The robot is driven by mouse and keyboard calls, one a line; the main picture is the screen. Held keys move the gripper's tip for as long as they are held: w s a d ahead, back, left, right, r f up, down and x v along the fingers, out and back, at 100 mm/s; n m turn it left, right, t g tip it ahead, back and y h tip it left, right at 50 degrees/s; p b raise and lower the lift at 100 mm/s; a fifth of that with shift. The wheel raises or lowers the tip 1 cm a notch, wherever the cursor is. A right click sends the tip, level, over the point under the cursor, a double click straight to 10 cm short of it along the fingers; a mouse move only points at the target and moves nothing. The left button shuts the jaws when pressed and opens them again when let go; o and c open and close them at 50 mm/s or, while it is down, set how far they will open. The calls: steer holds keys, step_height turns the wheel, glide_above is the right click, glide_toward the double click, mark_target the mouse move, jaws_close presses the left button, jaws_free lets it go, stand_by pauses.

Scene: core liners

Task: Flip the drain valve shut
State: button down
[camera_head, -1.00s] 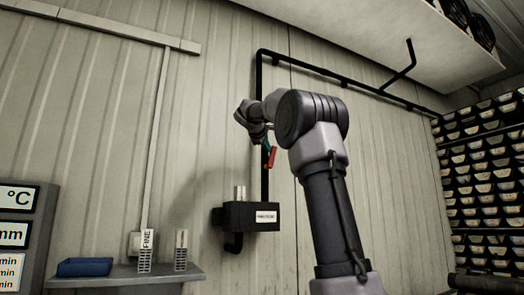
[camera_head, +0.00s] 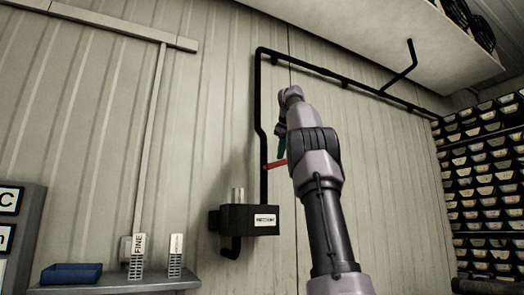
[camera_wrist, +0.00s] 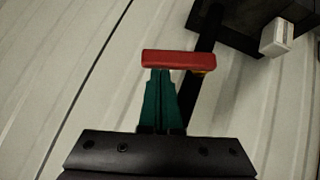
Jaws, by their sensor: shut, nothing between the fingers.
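The drain valve's red handle (camera_head: 275,164) is on the black vertical pipe (camera_head: 264,185), above a black box. It lies nearly level, crosswise to the pipe, pointing right with a slight upward tilt. In the wrist view the red handle (camera_wrist: 178,60) spans across just beyond my fingertips. My gripper (camera_head: 281,155) has green fingers, partly hidden by my arm, and sits just above the handle. In the wrist view my gripper (camera_wrist: 160,72) is shut and empty, its tips at the handle's edge. I cannot tell whether they touch it.
The black box (camera_head: 248,219) with a white label is on the wall below the valve. A shelf (camera_head: 130,286) at lower left holds a blue tray (camera_head: 71,273) and two white cards. Core trays (camera_head: 485,180) are stacked at right. Wall around the valve is clear.

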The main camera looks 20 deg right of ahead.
steer(key=shift+d+f+m+y, duration=0.8)
steer(key=shift+d+f+y, duration=0.15)
steer(key=shift+y, duration=0.55)
steer(key=shift+f, duration=0.1)
